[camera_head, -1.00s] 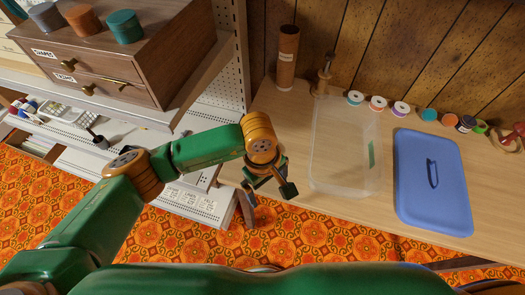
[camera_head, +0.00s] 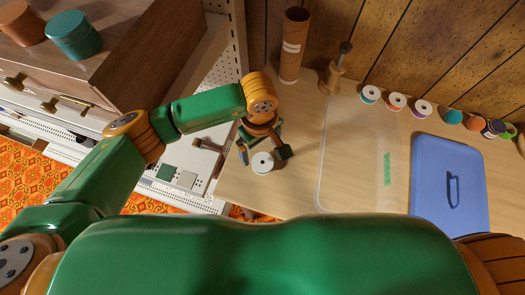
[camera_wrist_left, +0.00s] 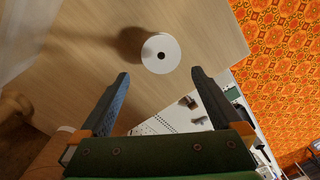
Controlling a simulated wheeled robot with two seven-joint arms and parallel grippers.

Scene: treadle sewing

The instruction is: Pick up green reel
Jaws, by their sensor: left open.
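A reel with a white top and a centre hole (camera_head: 262,163) stands on the table near its left end; its side colour does not show clearly. My left gripper (camera_head: 265,149) is right beside and above it, open. In the left wrist view the reel (camera_wrist_left: 161,53) lies just beyond and between the two open fingertips (camera_wrist_left: 160,76), with nothing held. A green reel-like item (camera_head: 509,131) sits at the far right end of the row along the wall, partly cut by its neighbours. My right gripper is not in view.
A clear box (camera_head: 350,190) and a blue lid (camera_head: 430,205) lie right of the gripper. A cardboard tube (camera_head: 293,45) and a wooden spindle (camera_head: 333,75) stand behind. A drawer cabinet (camera_head: 150,70) is at left.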

